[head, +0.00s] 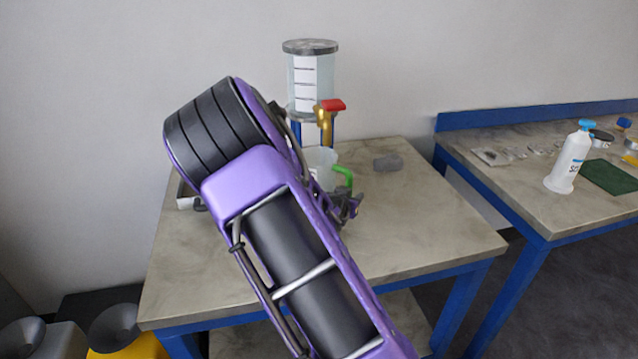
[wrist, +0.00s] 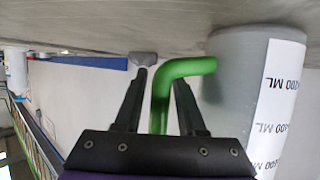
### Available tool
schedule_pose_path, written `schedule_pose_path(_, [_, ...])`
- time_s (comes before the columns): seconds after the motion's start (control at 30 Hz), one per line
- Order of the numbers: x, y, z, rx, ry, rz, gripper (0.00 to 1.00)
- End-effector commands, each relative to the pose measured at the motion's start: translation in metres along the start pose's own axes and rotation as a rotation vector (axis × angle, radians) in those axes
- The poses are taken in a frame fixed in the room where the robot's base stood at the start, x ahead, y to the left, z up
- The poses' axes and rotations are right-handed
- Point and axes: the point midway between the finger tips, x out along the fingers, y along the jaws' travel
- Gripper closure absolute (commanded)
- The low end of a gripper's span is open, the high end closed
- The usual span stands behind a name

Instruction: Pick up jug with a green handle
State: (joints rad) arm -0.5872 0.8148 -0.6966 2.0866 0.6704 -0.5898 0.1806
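The jug (head: 322,158) is a pale, translucent vessel with a green handle (head: 344,176). It stands on the table under the valve of a flanged vessel, partly hidden by my arm. The fingers are apart, with visible gaps on both sides of the handle. My gripper is at the handle's side of the jug in the head view (head: 350,207).
A clear flanged vessel (head: 311,80) on blue legs, with a brass valve and red handle (head: 333,105), stands over the jug. A grey piece (head: 388,163) lies to the right on the table (head: 430,220). A white bottle (head: 568,160) stands on another table.

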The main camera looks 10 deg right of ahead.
Motion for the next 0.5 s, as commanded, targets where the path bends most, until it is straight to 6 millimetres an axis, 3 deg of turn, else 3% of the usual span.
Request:
schedule_pose_path(0.03, [-0.0001,0.0000,-0.0001,0.000,0.000,0.000,0.72])
schedule_pose_path(0.2, [-0.0002,0.0000,-0.0002,0.000,0.000,0.000,1.00])
schedule_pose_path(0.5, [-0.0002,-0.0001,-0.0018,0.003,0.004,0.000,1.00])
